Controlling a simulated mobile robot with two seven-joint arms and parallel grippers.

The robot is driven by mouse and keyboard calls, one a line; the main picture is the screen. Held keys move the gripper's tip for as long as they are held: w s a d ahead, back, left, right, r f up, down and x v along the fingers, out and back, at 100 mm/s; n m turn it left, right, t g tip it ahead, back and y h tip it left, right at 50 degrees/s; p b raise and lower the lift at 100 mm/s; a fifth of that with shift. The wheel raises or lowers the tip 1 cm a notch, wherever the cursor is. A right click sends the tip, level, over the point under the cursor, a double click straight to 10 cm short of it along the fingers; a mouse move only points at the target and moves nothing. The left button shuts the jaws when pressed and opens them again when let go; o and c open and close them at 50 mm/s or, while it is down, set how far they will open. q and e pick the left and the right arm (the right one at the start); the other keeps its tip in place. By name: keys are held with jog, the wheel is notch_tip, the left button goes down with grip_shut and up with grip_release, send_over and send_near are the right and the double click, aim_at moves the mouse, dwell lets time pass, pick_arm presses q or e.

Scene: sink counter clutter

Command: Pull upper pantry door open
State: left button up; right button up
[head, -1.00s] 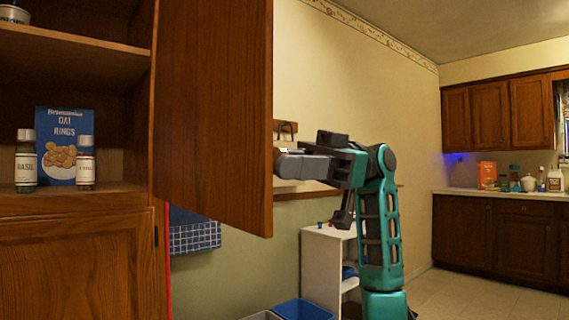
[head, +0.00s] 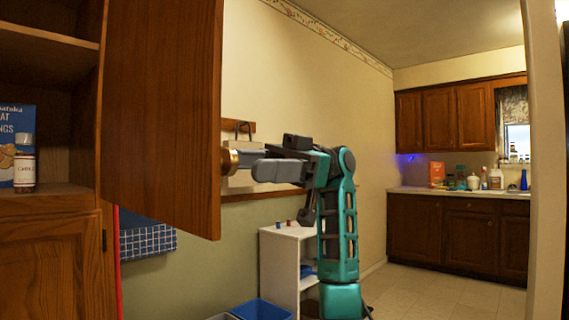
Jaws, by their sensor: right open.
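The upper pantry door (head: 165,115) is a brown wooden panel. It stands swung open at the left, with the pantry shelves exposed beside it. A round brass-coloured knob (head: 230,161) shows just past the door's right edge. My right gripper (head: 262,164) is open beside the knob, at the end of my teal and grey right arm. The gripper's fingers are seen side-on, and I cannot tell whether they touch the knob. My left gripper is not in view.
A spice jar (head: 24,165) and a blue cereal box (head: 14,130) stand on the pantry shelf (head: 60,190). A lower pantry door (head: 45,265) is shut. A white shelf unit (head: 280,262) and blue bin (head: 262,309) stand behind my right arm. Open floor (head: 420,292) lies at the right.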

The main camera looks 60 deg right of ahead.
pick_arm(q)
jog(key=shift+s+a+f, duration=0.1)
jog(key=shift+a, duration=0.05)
pick_arm(e)
jog(key=v, duration=0.9)
jog(key=shift+s+d, duration=0.15)
jog(key=shift+d, duration=0.2)
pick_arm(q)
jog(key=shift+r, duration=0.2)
